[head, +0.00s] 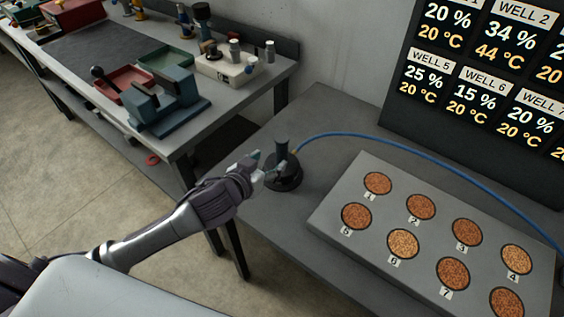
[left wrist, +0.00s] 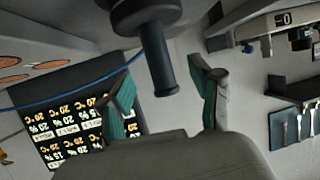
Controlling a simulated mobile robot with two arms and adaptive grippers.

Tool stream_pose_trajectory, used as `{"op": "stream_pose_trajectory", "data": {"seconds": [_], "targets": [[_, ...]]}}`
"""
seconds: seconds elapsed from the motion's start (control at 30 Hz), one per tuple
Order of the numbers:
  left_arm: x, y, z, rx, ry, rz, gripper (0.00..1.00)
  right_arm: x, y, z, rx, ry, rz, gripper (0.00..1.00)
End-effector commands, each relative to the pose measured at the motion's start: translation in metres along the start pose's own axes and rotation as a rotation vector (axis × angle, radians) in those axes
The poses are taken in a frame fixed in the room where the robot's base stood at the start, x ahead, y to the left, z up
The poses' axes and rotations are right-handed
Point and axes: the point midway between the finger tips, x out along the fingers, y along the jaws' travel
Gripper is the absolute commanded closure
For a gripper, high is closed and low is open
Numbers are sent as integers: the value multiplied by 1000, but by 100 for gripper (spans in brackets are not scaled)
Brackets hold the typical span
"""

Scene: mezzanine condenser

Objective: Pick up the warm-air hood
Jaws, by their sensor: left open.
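The warm-air hood (head: 285,178) is a dark round piece with an upright post-like handle, standing on the grey table near its left edge. A blue hose runs from it to the right. My left gripper (head: 267,166) is at the handle, coming in from the left. In the left wrist view the hood (left wrist: 145,14) is at the top and its handle reaches down between the two spread green-padded fingers of my left gripper (left wrist: 161,72). Gaps show on both sides of the handle, so the fingers are open and not clamped on it. My right gripper is not in view.
A grey block (head: 335,205) with several numbered wells of brown grains lies right of the hood. The blue hose (head: 400,146) curves behind it. A display board (head: 470,130) stands at the back right. A cluttered workbench (head: 225,110) is at the upper left.

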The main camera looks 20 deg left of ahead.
Motion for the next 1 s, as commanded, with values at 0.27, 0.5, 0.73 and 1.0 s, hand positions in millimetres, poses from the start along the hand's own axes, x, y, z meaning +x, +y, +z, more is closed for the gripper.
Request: {"op": "stream_pose_trajectory", "data": {"seconds": [0.27, 0.5, 0.73, 1.0], "targets": [[23, 1, -4, 0, 1, 0, 36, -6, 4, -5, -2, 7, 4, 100], [58, 4, -12, 1, -2, -2, 36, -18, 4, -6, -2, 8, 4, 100], [71, 4, -11, 1, -1, 0, 36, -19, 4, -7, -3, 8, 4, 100], [70, 4, -10, 1, -1, 0, 56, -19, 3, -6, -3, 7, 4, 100]]}}
